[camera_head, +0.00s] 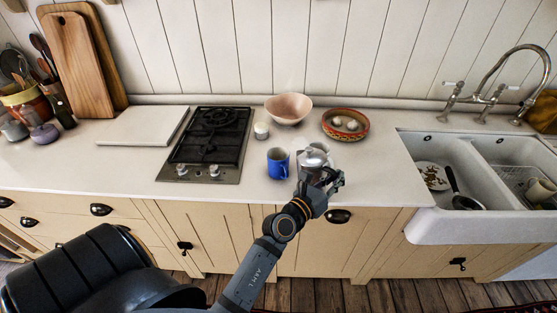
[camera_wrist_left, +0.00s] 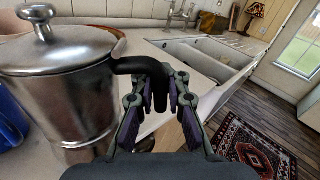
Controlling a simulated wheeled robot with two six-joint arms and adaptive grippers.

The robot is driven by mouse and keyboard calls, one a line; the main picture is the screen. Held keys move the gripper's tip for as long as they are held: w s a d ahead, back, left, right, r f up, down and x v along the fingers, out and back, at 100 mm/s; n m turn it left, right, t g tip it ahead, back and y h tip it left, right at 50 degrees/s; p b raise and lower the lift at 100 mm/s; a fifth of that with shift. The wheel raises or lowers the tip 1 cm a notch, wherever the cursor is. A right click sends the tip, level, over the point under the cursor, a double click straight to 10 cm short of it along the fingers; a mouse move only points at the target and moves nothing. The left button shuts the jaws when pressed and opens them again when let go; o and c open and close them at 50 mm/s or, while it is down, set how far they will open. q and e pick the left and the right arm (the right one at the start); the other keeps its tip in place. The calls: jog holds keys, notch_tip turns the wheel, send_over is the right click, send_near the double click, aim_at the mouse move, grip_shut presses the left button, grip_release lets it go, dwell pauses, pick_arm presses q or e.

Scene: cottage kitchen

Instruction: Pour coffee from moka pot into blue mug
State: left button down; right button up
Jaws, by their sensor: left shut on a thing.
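The silver moka pot (camera_head: 312,162) is near the counter's front edge in the head view, just right of the blue mug (camera_head: 278,163). The pot (camera_wrist_left: 62,85) fills the left side of the left wrist view, upright, with its lid down and its black handle pointing right. My left gripper (camera_head: 332,182) is shut on that handle, which runs between its fingers (camera_wrist_left: 158,100). The blue mug stands upright on the counter; a sliver of blue shows at the left edge of the wrist view. I cannot tell whether the pot's base touches the counter. My right gripper is not in view.
A light cup (camera_head: 321,147) stands partly hidden behind the pot. A small white jar (camera_head: 261,130), a pinkish bowl (camera_head: 288,108) and a red patterned bowl (camera_head: 346,124) stand behind. The black hob (camera_head: 210,143) is left of the mug, the sink (camera_head: 470,229) right.

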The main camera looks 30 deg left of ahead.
pick_arm(q)
jog(key=shift+d+f+m+b, duration=0.25)
jog(key=shift+f+m+b, duration=0.25)
jog(key=shift+f, duration=0.25)
jog(key=shift+s+d+m, duration=0.1)
jog(key=shift+d+m, duration=0.05)
jog(key=shift+m, duration=0.15)
